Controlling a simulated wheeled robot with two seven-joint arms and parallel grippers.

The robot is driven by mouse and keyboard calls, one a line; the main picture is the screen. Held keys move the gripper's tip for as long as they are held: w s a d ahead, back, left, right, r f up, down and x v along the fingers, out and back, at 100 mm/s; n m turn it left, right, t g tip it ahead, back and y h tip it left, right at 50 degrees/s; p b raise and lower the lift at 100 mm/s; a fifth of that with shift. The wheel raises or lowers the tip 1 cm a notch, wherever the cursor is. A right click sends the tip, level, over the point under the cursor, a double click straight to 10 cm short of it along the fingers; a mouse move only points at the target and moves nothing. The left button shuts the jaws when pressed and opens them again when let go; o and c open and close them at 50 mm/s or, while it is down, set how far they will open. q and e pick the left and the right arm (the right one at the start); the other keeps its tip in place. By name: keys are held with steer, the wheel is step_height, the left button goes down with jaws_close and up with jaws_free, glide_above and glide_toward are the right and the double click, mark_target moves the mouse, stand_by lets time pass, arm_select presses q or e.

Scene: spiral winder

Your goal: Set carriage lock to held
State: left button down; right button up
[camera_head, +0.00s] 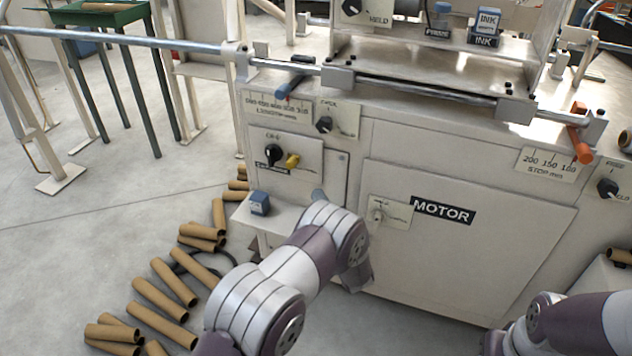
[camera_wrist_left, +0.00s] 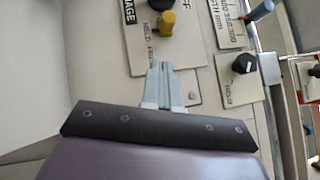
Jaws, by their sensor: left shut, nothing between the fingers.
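The front panel (camera_head: 262,138) bears a black knob (camera_head: 273,154) over a dark label ending in "IAGE". A yellow knob (camera_head: 292,160) sticks out to its right. In the left wrist view the yellow knob (camera_wrist_left: 167,22) has small lettering beside it that looks like "HELD". The exact pointer setting of either knob is too small to tell. My left gripper (camera_wrist_left: 160,66) is shut and empty, its fingertips just short of the yellow knob and apart from it. In the head view my left wrist hides most of the gripper. My right gripper is outside the frames.
Another black knob (camera_head: 325,124) sits on a plate to the right. A blue-handled lever (camera_head: 288,88) is above. A blue block (camera_head: 260,203) stands on the ledge below the panel. A MOTOR door (camera_head: 470,240) is right. Cardboard tubes (camera_head: 175,282) lie on the floor.

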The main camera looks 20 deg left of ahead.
arm_select(q)
steer(key=p+v, duration=0.1)
steer(key=v, duration=0.4)
steer(key=shift+d, duration=0.25)
